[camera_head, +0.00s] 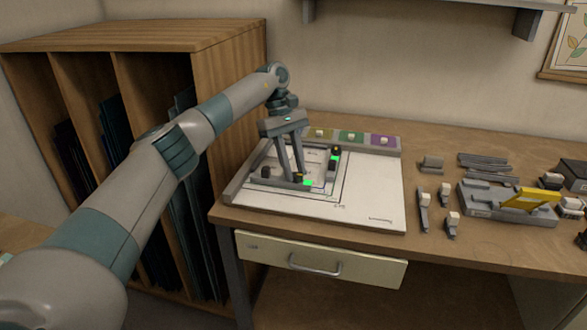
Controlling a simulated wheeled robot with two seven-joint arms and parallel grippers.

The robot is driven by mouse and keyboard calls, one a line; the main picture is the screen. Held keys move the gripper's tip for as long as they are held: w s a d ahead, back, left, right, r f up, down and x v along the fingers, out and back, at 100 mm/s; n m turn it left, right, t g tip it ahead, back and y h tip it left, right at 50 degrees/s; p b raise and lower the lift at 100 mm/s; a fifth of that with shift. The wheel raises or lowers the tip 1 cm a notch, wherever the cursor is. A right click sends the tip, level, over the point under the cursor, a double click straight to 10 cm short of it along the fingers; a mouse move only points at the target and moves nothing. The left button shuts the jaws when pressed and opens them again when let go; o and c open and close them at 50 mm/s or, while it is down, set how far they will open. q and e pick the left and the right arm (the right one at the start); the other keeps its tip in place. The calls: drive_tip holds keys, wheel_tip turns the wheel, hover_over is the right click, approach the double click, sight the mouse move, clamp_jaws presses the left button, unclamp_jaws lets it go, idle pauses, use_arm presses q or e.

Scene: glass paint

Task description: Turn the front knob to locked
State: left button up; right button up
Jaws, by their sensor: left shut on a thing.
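A white board (370,200) lies on the bench with a grey square frame (322,190) on it. Dark knobs stand on the frame. One knob (334,151) is at its right side, beside a green mark (336,158), and another (266,172) is at its left. My left gripper (296,179) reaches down from above with its fingers shut on the front knob (299,177), at the frame's near side. A bright green mark (309,183) shows just right of that knob. The fingers partly hide the knob, and its exact angle is too small to tell. My right gripper is not in view.
Yellow, green and purple blocks (351,137) line the board's back edge. Small tools (423,210) and a grey tray with a yellow-handled item (530,200) lie at the right of the wooden bench (455,150). A wooden rack (130,50) with upright sheets stands at left.

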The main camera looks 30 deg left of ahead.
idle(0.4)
use_arm(q)
drive_tip(key=o, duration=1)
drive_tip(key=shift+o, duration=0.2)
drive_tip(key=shift+w+a+r, duration=0.15)
drive_tip(key=shift+a+r, duration=0.05)
drive_tip(key=shift+r, duration=0.35)
drive_tip(key=p+v, duration=1.2)
drive_tip(key=v, duration=0.4)
drive_tip(key=shift+p, duration=0.35)
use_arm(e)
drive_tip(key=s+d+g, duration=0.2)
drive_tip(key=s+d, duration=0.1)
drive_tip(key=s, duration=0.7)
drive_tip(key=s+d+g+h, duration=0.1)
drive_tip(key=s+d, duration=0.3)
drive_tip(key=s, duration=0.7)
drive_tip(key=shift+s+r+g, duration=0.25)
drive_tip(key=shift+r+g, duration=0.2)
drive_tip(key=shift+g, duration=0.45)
